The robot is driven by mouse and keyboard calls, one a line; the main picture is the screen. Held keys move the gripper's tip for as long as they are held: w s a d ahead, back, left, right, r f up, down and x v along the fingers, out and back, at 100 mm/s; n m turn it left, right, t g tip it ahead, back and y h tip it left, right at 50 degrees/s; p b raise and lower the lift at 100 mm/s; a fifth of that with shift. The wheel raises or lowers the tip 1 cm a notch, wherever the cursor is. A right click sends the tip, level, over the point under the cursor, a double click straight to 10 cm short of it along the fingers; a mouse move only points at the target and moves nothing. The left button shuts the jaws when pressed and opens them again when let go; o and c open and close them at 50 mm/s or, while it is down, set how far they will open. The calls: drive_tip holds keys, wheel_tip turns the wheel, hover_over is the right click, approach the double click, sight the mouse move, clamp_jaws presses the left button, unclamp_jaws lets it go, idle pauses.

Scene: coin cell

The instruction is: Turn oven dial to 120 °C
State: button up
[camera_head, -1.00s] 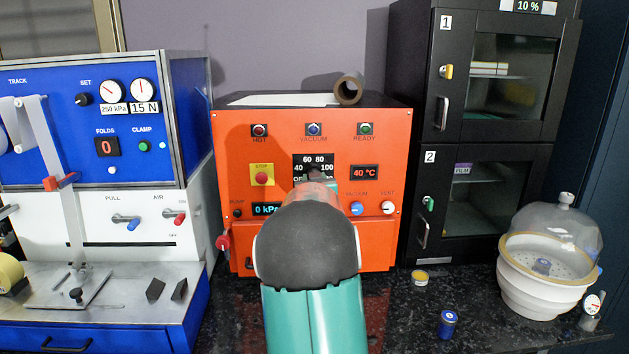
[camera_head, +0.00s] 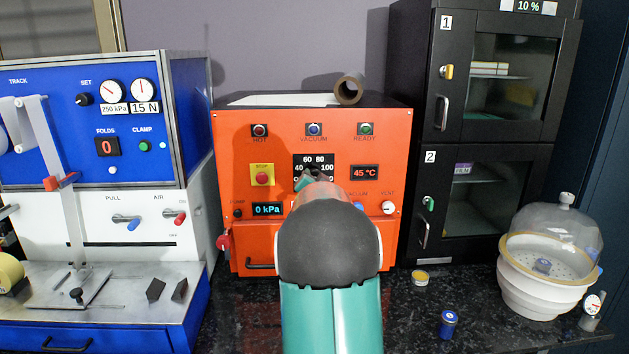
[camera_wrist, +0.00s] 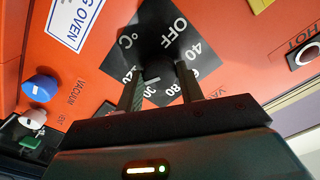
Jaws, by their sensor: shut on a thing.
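The orange oven (camera_head: 232,152) stands in the middle of the head view. Its black dial plate (camera_head: 301,160) is marked OFF, 40, 60, 80, 100 and a partly hidden higher mark. The temperature display (camera_head: 365,172) reads 45 °C. In the wrist view the plate (camera_wrist: 192,50) appears turned, with the dark knob (camera_wrist: 156,50) at its centre. My gripper (camera_wrist: 160,82) is shut on the knob, one finger on each side. In the head view my arm hides the lower plate and most of the knob; the pointer's exact setting cannot be read.
The red STOP button (camera_head: 262,175), blue VACUUM knob (camera_head: 358,201) and white VENT knob (camera_head: 388,208) are close to the dial. A blue and white machine (camera_head: 185,120) stands left and a black cabinet (camera_head: 410,100) right. A cardboard roll (camera_head: 348,90) lies on the oven.

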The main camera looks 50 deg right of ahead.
idle(0.4)
drive_tip(key=o, duration=1)
drive_tip(key=shift+s+a, duration=0.1)
drive_tip(key=v, duration=1.3)
drive_tip(key=shift+s+a, duration=0.2)
drive_tip(key=w+a+f+n+y, duration=0.15)
drive_tip(key=a+n+y, duration=0.25)
drive_tip(key=a, duration=0.9)
drive_tip(key=w+a+f+n+y, duration=0.15)
drive_tip(key=a+n+y, duration=0.25)
drive_tip(key=a, duration=0.9)
drive_tip(key=s+a+f+n+g+y, duration=0.1)
drive_tip(key=s+a+n+g+y, duration=0.1)
drive_tip(key=s+a, duration=0.3)
drive_tip(key=s+a+f+n+g+y, duration=0.1)
drive_tip(key=s+a+f+n+g, duration=0.1)
drive_tip(key=s+a, duration=0.3)
drive_tip(key=s+a+f+n+g+y, duration=0.2)
drive_tip(key=s+a+n, duration=0.2)
drive_tip(key=a, duration=0.6)
drive_tip(key=shift+s+a+f+n+y, duration=0.1)
drive_tip(key=shift+s+a+n+y, duration=0.1)
drive_tip(key=shift+s, duration=0.2)
drive_tip(key=shift+s+a+f+n+y, duration=0.1)
drive_tip(key=shift+s+a+f, duration=0.1)
drive_tip(key=shift+s, duration=0.25)
